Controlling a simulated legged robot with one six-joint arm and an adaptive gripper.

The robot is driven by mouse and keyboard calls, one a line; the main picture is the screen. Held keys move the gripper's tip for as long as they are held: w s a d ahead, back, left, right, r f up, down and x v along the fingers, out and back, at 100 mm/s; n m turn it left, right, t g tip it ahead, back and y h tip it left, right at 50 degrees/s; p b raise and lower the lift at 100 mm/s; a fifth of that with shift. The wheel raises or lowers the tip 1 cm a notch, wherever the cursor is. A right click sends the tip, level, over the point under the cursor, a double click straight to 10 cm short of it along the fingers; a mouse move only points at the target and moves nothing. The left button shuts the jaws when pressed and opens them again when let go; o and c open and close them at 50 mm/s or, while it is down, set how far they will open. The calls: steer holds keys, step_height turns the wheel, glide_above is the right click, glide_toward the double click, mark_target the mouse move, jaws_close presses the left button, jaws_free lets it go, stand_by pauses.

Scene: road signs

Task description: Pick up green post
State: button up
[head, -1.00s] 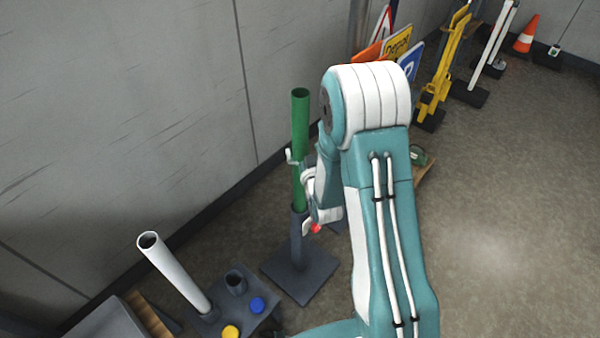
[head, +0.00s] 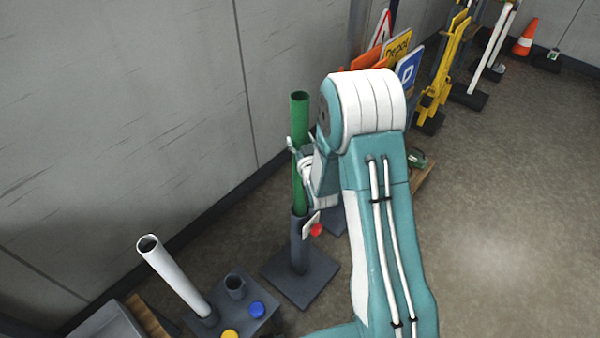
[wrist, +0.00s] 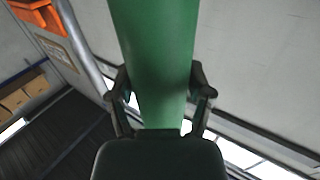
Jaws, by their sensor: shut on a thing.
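The green post (head: 300,125) is a tall hollow tube that stands upright with its lower end in a dark grey socket base (head: 299,265). My gripper (head: 298,150) is at the post's upper-middle part, reaching it from the right. In the wrist view the post (wrist: 155,60) fills the middle, and the two fingers of my gripper (wrist: 160,95) lie on either side of it, shut on it. My own arm hides part of the area right of the post.
A white tube (head: 172,273) leans in a dark stand at the lower left, near a blue cap (head: 257,310) and a yellow cap (head: 230,333). A grey wall (head: 120,120) runs close behind the post. Signs (head: 400,55) stand behind my arm. Open floor (head: 500,230) lies to the right.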

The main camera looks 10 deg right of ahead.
mark_target(300, 96)
steer(key=shift+r, duration=0.15)
step_height(300, 96, up, 18)
steer(key=shift+f, duration=0.1)
stand_by(0.3)
steer(key=shift+f, duration=0.1)
stand_by(0.4)
